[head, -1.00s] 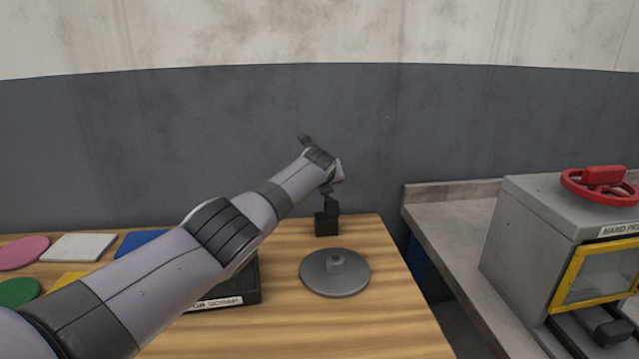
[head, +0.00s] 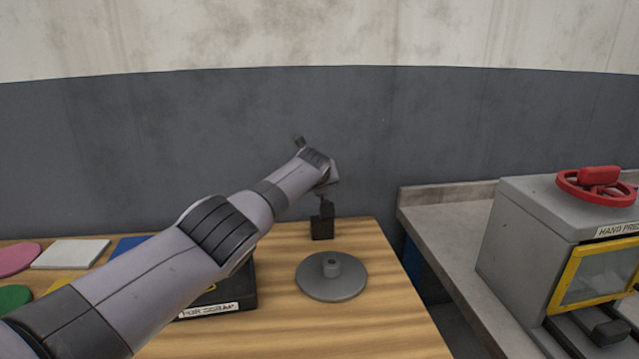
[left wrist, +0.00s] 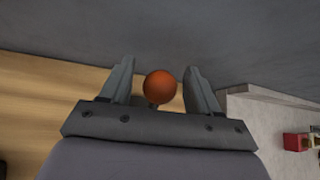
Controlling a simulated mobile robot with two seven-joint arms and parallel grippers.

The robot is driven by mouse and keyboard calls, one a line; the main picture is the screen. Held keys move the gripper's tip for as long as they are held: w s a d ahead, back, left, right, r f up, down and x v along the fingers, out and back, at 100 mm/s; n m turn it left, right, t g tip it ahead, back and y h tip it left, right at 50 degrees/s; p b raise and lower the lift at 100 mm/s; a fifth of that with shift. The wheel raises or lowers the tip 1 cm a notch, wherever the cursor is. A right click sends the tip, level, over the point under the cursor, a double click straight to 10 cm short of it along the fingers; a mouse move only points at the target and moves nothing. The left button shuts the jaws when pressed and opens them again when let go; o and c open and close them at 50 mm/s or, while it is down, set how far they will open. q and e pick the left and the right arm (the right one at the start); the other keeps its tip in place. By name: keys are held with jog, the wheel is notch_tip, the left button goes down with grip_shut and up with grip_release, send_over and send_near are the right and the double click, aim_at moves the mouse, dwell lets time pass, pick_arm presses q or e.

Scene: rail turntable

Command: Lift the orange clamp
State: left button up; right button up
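The orange clamp shows in the left wrist view as a round orange knob (left wrist: 160,86) between the fingers of my left gripper (left wrist: 160,67). The fingers are open, with a gap on each side of the knob. In the head view my left arm reaches over the table, and its dark fingers are just above a small black block (head: 322,230) near the table's back edge. No orange shows in the head view, so I cannot tell there how the knob joins the block. My right gripper is not in view.
A grey round turntable (head: 332,282) sits on the wooden table, in front of the block. A black tray with a scrap label (head: 209,311) lies partly behind my arm. Coloured flat pieces lie at left. A hand press (head: 545,225) stands on the right bench.

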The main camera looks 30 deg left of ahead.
pick_arm(q)
jog(key=shift+s+d+r+p, duration=0.15)
jog(key=shift+s+r+p, duration=0.2)
jog(key=shift+p, duration=0.55)
jog(key=shift+s+d+r+p, duration=0.25)
jog(key=shift+s+r+p, duration=0.15)
jog(key=shift+p, duration=0.35)
jog(key=shift+p+v, duration=0.3)
jog(key=shift+v, duration=2.1)
jog(key=shift+s, duration=0.1)
jog(key=shift+f, duration=0.1)
